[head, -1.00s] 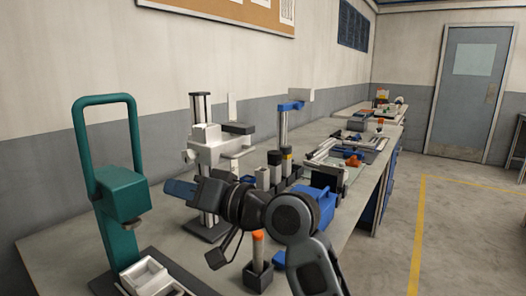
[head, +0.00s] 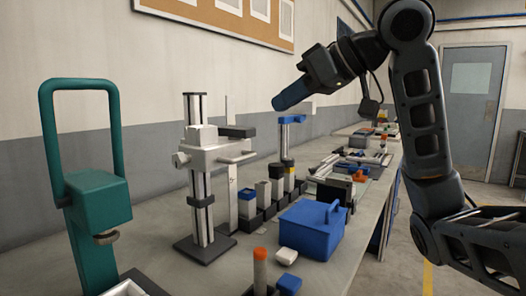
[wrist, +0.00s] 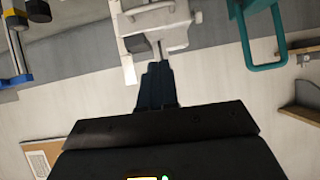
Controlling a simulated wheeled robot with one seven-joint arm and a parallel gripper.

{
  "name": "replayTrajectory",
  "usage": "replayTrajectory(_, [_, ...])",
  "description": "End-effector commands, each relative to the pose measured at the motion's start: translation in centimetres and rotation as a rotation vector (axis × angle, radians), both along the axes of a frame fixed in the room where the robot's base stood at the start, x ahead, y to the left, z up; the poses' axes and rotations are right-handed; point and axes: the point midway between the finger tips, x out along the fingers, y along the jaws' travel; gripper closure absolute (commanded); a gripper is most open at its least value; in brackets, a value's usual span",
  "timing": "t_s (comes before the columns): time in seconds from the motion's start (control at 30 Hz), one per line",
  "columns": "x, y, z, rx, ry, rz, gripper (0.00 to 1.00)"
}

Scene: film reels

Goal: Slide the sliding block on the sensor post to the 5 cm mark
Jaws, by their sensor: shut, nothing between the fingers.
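A grey upright post (head: 195,105) stands on a dark base, with a white carriage (head: 215,152) and a dark collar (head: 201,201) below it. Further back stands a thinner post (head: 284,140) with a blue bracket on top. I cannot tell for sure which is the sensor post, and no 5 cm mark is readable. My gripper (head: 278,104) has dark blue fingers, shut and empty, raised above the bench to the right of the white carriage. In the wrist view, the fingers (wrist: 155,70) point toward the white carriage (wrist: 155,22), overlapping its lower edge in the picture.
A teal frame (head: 85,205) stands at the left. A blue bin (head: 311,232), a white block (head: 287,256) and an orange-tipped post (head: 260,265) are in front. Several small blocks stand in a row behind the bin. The space around the raised gripper looks clear.

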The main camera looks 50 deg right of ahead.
Motion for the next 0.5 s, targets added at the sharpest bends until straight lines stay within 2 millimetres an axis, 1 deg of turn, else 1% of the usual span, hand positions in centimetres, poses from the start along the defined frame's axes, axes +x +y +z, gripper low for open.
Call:
replayTrajectory(0.1, [-0.8, -0.5, 0.2, -0.037, 0.034, -0.015, 1.0])
replayTrajectory(0.23, [-0.6, -0.5, -0.1, -0.044, 0.047, -0.018, 1.0])
replayTrajectory(0.37, [0.6, -0.5, -1.0, -0.042, 0.047, -0.017, 1.0])
replayTrajectory(0.5, [2.8, -0.4, -2.4, -0.04, 0.046, -0.016, 1.0])
